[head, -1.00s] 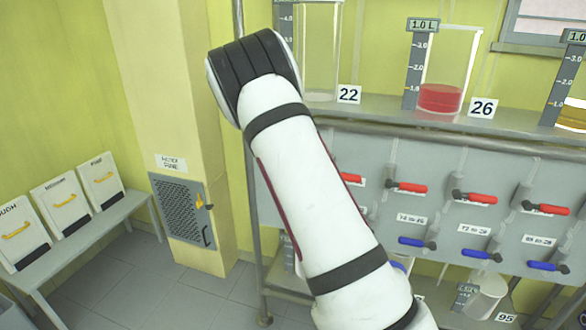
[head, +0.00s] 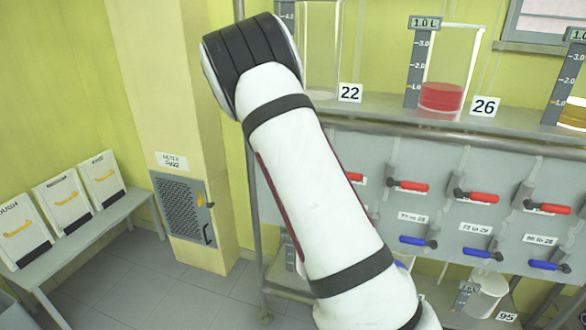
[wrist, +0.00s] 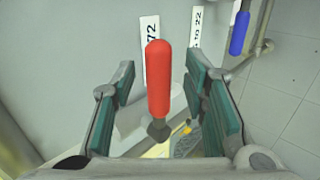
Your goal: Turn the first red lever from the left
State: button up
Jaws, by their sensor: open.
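In the wrist view, a red lever (wrist: 159,75) with a dark pivot end stands between the two fingers of my gripper (wrist: 159,100). The gripper is open, with green pads on both sides of the lever and visible gaps to it. In the head view, my arm hides the gripper and the left part of the lever row. The leftmost red handle visible there (head: 357,178) shows only its tip beside my arm. Whether another red lever is hidden further left cannot be told from that view.
More red levers (head: 408,186) (head: 480,197) and blue levers (head: 418,241) line the grey panel (head: 380,150). A blue lever (wrist: 239,32) is near the right finger. Glass vessels (head: 440,96) stand on the shelf above. A bench (head: 100,225) with white boxes is at left.

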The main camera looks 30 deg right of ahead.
jog(key=v, duration=0.9)
jog(key=shift+s+a+r, duration=0.15)
jog(key=shift+a+r, duration=0.05)
jog(key=shift+a, duration=0.05)
jog(key=s+a+r+m+y, duration=0.2)
jog(key=s+a, duration=0.5)
jog(key=s, duration=0.5)
jog(key=s+a+r+m+y, duration=0.2)
jog(key=s+a+r, duration=0.3)
jog(key=s, duration=0.7)
jog(key=s+a+r+m+y, duration=0.3)
jog(key=s+a+r, duration=0.1)
jog(key=s+a, duration=0.6)
jog(key=s, duration=0.3)
jog(key=shift+a+r, duration=0.1)
jog(key=shift+r, duration=0.05)
jog(key=shift+c, duration=0.7)
